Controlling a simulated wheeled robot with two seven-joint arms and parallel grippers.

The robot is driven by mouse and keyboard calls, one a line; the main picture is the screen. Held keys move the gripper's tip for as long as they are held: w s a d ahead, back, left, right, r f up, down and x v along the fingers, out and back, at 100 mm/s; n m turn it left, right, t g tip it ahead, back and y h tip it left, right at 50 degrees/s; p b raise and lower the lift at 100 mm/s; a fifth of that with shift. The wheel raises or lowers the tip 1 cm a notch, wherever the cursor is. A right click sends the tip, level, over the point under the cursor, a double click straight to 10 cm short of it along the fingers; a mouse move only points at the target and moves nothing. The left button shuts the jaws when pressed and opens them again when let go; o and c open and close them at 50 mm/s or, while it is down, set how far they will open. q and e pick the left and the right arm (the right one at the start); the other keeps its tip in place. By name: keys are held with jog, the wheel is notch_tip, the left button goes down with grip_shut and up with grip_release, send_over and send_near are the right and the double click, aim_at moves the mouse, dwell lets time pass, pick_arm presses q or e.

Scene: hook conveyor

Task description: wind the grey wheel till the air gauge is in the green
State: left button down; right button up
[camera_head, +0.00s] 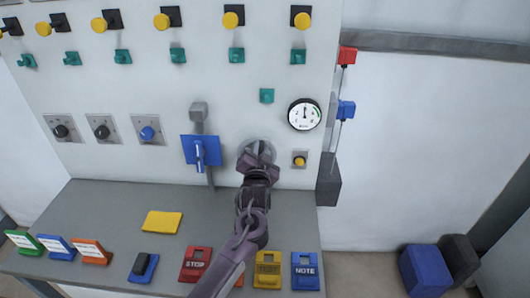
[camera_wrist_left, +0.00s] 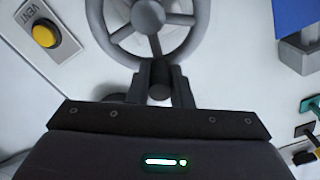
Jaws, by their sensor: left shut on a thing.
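The grey wheel (camera_head: 259,146) is on the upright panel, mostly covered by my left gripper in the head view. In the left wrist view the wheel (camera_wrist_left: 148,17) shows its hub, spokes and part of its rim. My left gripper (camera_head: 254,160) is shut on the wheel at the lower rim; its fingers (camera_wrist_left: 160,92) close around a small dark grip there. The air gauge (camera_head: 304,114) is a round white dial up and right of the wheel. Its needle points about straight up, and the green band lies on the right of the dial. My right gripper is not in view.
A yellow VENT button (camera_head: 300,160) sits right of the wheel; it also shows in the wrist view (camera_wrist_left: 45,34). A blue plate with a lever (camera_head: 201,150) is on the left.

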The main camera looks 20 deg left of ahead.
aim_at(246, 145)
pick_arm(q)
jog(key=a+n, duration=0.1)
jog(key=n, duration=0.2)
jog(key=a+n+b, duration=0.1)
jog(key=n, duration=0.2)
jog(key=s+a+f+n+b, duration=0.1)
jog(key=a+n, duration=0.1)
jog(key=n, duration=0.1)
jog(key=shift+s+a+n, duration=0.1)
jog(key=shift+n, duration=0.2)
dwell(0.5)
jog(key=c, duration=1.3)
grip_release()
jog(key=shift+r, duration=0.1)
jog(key=shift+s, duration=0.1)
